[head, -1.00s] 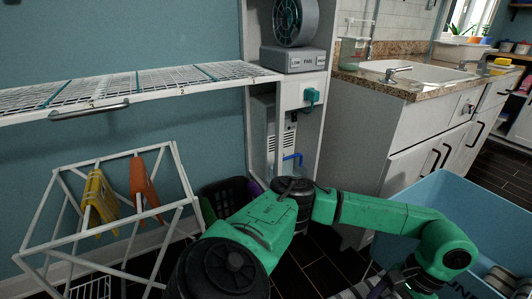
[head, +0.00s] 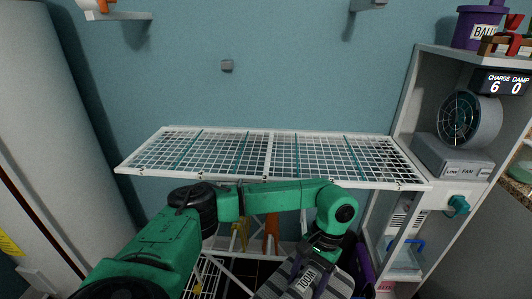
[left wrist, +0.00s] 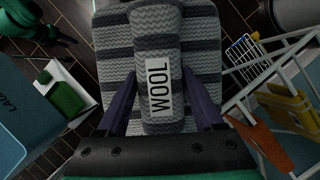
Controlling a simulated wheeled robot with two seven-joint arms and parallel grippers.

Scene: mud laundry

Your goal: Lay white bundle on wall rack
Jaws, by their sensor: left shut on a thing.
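The wall rack (head: 268,157) is a white wire shelf on the blue wall, divided by teal lines into several sections. Its visible top is bare. My left gripper (left wrist: 160,80) has its purple fingers shut on the sides of a pale grey knitted roll (left wrist: 157,30) labelled WOOL. In the head view the roll (head: 305,281) is in the left gripper (head: 314,272), lower and nearer to me than the rack's front edge. The roll looks grey rather than pure white. My right gripper is not seen.
A grey striped mat (left wrist: 112,62) lies behind the roll. A drying stand with an orange cloth (head: 271,234) and a yellow cloth (head: 241,234) stands under the rack. A cabinet with a fan (head: 468,119) borders the rack's right end. A blue bin (left wrist: 30,125) is at left.

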